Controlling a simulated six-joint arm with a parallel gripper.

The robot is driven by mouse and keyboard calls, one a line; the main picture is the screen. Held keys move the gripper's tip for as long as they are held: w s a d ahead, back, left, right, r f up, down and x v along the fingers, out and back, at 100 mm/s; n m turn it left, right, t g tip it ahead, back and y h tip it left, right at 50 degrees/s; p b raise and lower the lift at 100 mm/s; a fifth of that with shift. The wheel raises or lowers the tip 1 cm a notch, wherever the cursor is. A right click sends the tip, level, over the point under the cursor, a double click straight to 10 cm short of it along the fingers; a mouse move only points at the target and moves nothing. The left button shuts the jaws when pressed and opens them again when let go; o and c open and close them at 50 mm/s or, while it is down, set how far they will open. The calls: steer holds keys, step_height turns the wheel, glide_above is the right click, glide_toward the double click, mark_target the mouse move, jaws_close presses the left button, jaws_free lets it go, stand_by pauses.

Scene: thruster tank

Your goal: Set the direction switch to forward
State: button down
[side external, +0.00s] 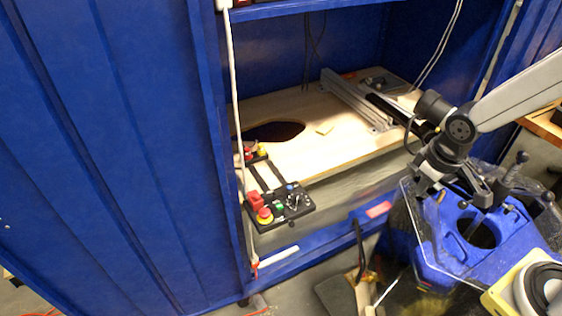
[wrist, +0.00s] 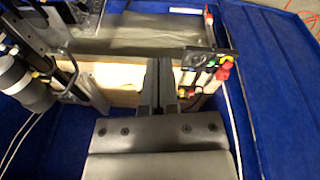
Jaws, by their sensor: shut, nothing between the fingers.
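The black control panel (side external: 283,218) juts out from the front edge of the wooden shelf. It carries a red stop button on yellow, a red block, a green button, a blue button and small knobs or levers (side external: 293,201). I cannot tell which of these is the direction switch, or its position. The panel also shows at the upper right of the wrist view (wrist: 195,58). My gripper (side external: 424,187) is well to the right of the panel, touching nothing that I can see. In the wrist view its dark fingers (wrist: 160,62) are together and empty.
A blue cabinet (side external: 120,130) surrounds the wooden shelf (side external: 300,110), which has a dark oval hole and a metal rail (side external: 355,100). A blue machine with clear plastic (side external: 480,240) stands below my gripper. Open space lies between panel and gripper.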

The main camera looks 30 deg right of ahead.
steer(key=f+n, duration=0.1)
steer(key=n, duration=0.1)
steer(key=n+t+h, duration=0.1)
steer(key=n+t, duration=1)
steer(key=n, duration=1.8)
glide_toward(274, 196)
steer(key=v, duration=0.3)
steer(key=shift+s+a, duration=0.2)
steer(key=shift+a, duration=0.05)
steer(key=shift+w, duration=0.15)
steer(key=shift+x, duration=4.9)
steer(key=shift+d, duration=0.2)
